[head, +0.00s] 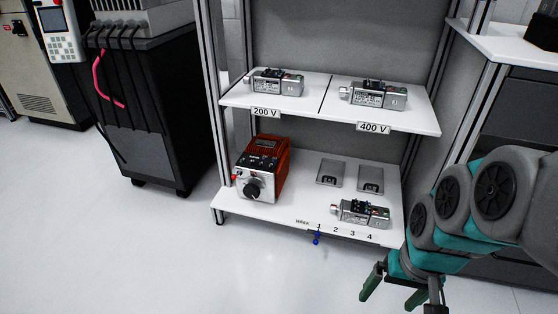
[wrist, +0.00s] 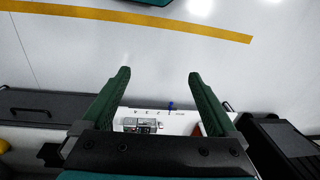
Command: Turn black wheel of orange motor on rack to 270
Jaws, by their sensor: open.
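The orange motor (head: 269,166) stands on the left of the rack's lower shelf, with a grey front. Its black wheel (head: 254,188) faces forward. The wheel's marking is too small to read. My gripper (head: 392,303) hangs low at the bottom right in the head view, in front of the rack and well to the right of the motor. In the wrist view my gripper (wrist: 159,78) shows two green fingers spread apart with nothing between the tips. A small orange part of the motor (wrist: 198,130) shows beside the right finger there; its wheel is not visible in that view.
The upper shelf (head: 318,112) holds two grey devices above labels 200 V and 400 V. The lower shelf (head: 290,212) holds another grey device (head: 360,212), two flat plates (head: 330,173) and a blue peg (head: 317,237) at its front edge. The floor in front is clear.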

